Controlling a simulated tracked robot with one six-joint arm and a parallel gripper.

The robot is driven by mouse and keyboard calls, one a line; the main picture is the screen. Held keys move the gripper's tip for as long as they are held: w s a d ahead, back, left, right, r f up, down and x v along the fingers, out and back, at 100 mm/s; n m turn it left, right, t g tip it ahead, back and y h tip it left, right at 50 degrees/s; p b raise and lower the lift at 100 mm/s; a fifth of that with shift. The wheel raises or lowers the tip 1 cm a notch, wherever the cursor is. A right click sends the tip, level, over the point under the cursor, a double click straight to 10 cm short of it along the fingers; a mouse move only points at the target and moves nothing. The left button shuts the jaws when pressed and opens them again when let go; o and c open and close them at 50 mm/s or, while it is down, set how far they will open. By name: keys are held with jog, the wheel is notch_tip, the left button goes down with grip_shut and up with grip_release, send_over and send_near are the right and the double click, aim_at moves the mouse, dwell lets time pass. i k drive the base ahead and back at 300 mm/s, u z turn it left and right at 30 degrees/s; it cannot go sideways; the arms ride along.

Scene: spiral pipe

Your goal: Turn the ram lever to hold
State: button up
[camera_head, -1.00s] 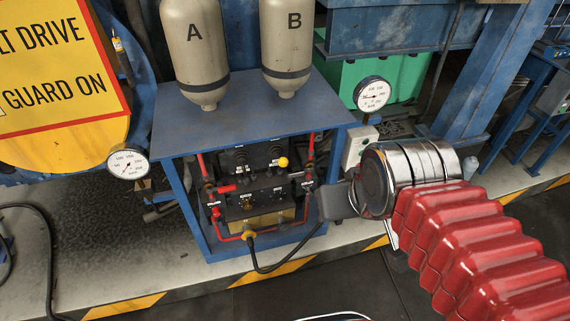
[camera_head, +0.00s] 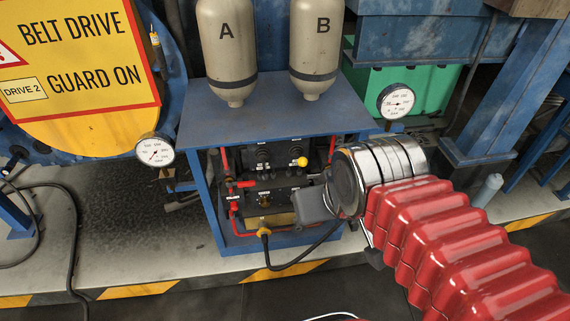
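A blue stand (camera_head: 275,105) holds a dark valve panel (camera_head: 280,182) with several small controls. A yellow-knobbed lever (camera_head: 302,161) sits at its upper right. Red handles (camera_head: 240,184) show at its left side. The labels are too small to read, so I cannot tell which control is the ram lever. My gripper (camera_head: 314,204), a dark grey shape at the end of my chrome and red arm, is in front of the panel's lower right. It hides that part of the panel. Its fingertips cannot be made out, nor whether it touches anything.
Two beige cylinders marked A (camera_head: 226,45) and B (camera_head: 317,45) hang above the stand. Gauges are at left (camera_head: 155,150) and right (camera_head: 397,101). A black hose (camera_head: 300,262) loops from the panel's bottom. A yellow guard sign (camera_head: 80,60) is at left. The floor in front is dark.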

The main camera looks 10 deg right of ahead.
aim_at(302, 162)
jog(key=u, duration=1.95)
jog(key=k, duration=0.95)
jog(key=z, duration=0.3)
jog(key=i, duration=0.5)
jog(key=z, duration=0.1)
